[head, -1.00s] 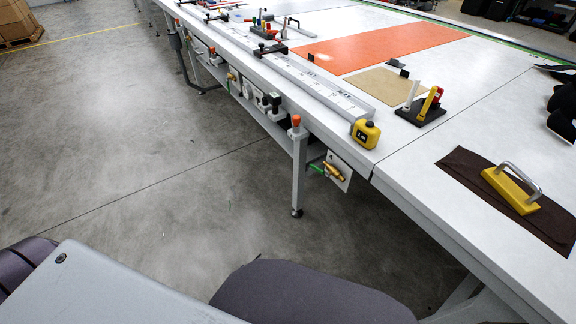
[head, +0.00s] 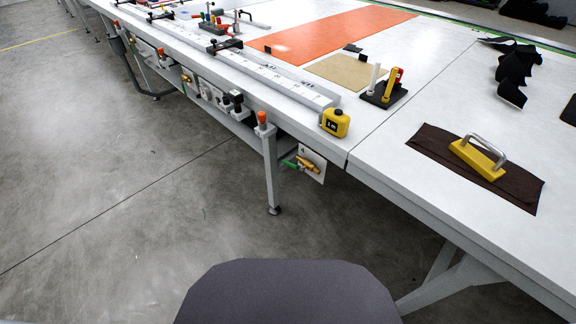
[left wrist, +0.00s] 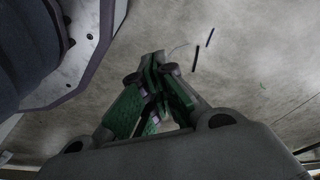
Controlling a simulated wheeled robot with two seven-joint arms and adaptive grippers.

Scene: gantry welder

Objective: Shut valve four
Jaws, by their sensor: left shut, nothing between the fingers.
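A brass valve with a green handle (head: 307,163) sits on a white plate (head: 318,172) below the table's front edge, beside a table leg, in the head view. Its number is too small to read, so I cannot tell if it is valve four. Another white plate with a small fitting (head: 188,82) is farther along the same edge. My left gripper (left wrist: 157,68) shows in the left wrist view, its green-sided fingers shut and empty above grey floor. It is apart from any valve. Neither gripper shows in the head view.
The long white table (head: 400,165) runs diagonally across the head view. On it are a yellow tape measure (head: 335,123), a long ruler rail (head: 290,86) and a yellow-based handle (head: 478,160) on a dark cloth (head: 525,190). Orange-topped knobs (head: 262,118) line the edge. The floor (head: 110,200) alongside is clear.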

